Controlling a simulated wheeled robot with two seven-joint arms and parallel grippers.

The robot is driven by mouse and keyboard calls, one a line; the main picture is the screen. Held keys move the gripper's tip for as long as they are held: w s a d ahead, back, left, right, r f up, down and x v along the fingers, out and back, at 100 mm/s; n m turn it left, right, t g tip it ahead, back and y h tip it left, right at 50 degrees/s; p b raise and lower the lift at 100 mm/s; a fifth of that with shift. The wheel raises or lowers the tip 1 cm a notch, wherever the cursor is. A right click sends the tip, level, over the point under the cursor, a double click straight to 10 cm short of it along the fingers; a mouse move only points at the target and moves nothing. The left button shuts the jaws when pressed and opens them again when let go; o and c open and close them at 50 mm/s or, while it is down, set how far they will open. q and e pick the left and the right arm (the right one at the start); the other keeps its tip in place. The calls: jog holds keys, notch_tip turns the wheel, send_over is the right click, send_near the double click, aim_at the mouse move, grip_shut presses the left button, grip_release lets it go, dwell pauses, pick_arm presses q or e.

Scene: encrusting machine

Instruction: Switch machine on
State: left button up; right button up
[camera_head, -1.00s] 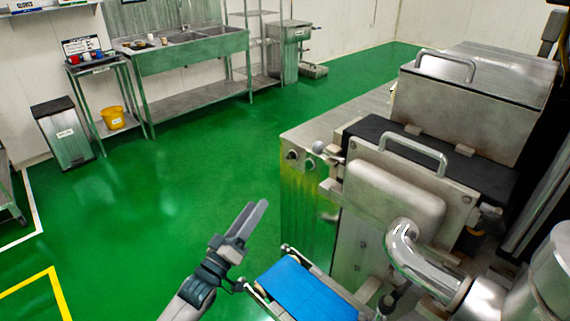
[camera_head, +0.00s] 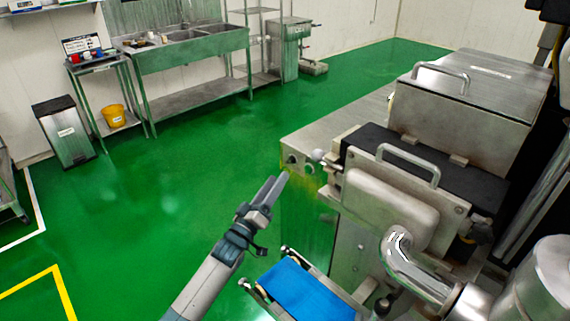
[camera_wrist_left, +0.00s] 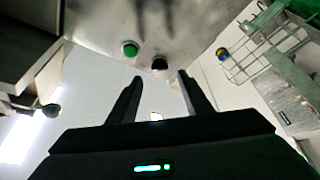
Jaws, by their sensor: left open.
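The steel encrusting machine (camera_head: 420,190) fills the right side of the head view. Two small round controls (camera_head: 292,159) sit on its near left end, too small there to tell colours. In the left wrist view, a green button (camera_wrist_left: 130,48) and a dark round knob (camera_wrist_left: 160,63) show on the steel panel (camera_wrist_left: 190,25). My left gripper (camera_head: 277,183) is open and empty, just in front of and below these controls. In the wrist view its fingertips (camera_wrist_left: 160,75) point toward the panel, with the dark knob between them and the green button left of them.
A blue conveyor belt (camera_head: 300,290) lies below, right of my left arm. A shiny bent pipe (camera_head: 398,255) and a lid with a handle (camera_head: 408,160) are on the machine. Open green floor (camera_head: 180,200) lies to the left, with a sink table (camera_head: 190,55) and bin (camera_head: 65,132) behind.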

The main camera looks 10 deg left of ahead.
aim_at(288, 162)
pick_arm(q)
jog(key=p+x, duration=0.1)
jog(key=x, duration=0.3)
jog(key=shift+w+r, duration=0.1)
jog(key=shift+w, duration=0.05)
jog(key=shift+x, duration=0.85)
jog(key=c, duration=1.1)
jog(key=shift+o, duration=0.2)
